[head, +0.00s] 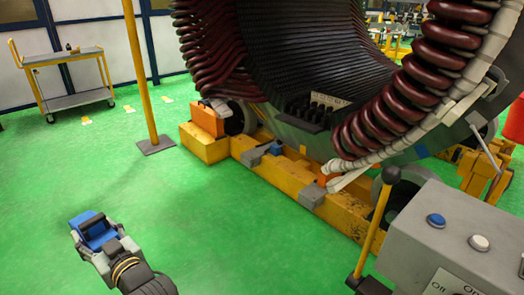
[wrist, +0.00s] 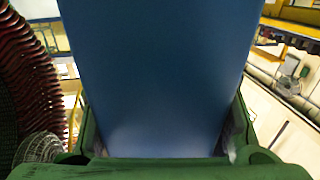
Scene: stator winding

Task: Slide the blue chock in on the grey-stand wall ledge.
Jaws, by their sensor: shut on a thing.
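My gripper (head: 92,240) is at the lower left of the head view, above the green floor, shut on the blue chock (head: 98,229). The chock sits between the fingers and sticks out past them. In the wrist view the chock (wrist: 155,80) fills the middle as a broad blue face, with green-looking finger parts (wrist: 160,168) at its sides and below. The chock is well apart from the stator and its yellow base. I cannot tell for sure which surface is the grey-stand wall ledge.
The large stator (head: 310,60) with dark red coils rests over a yellow base (head: 240,152) with grey brackets (head: 312,196) and an orange block (head: 206,120). A grey button console (head: 440,255) stands at lower right. A yellow post (head: 139,75) and a cart (head: 65,99) stand behind. The middle floor is clear.

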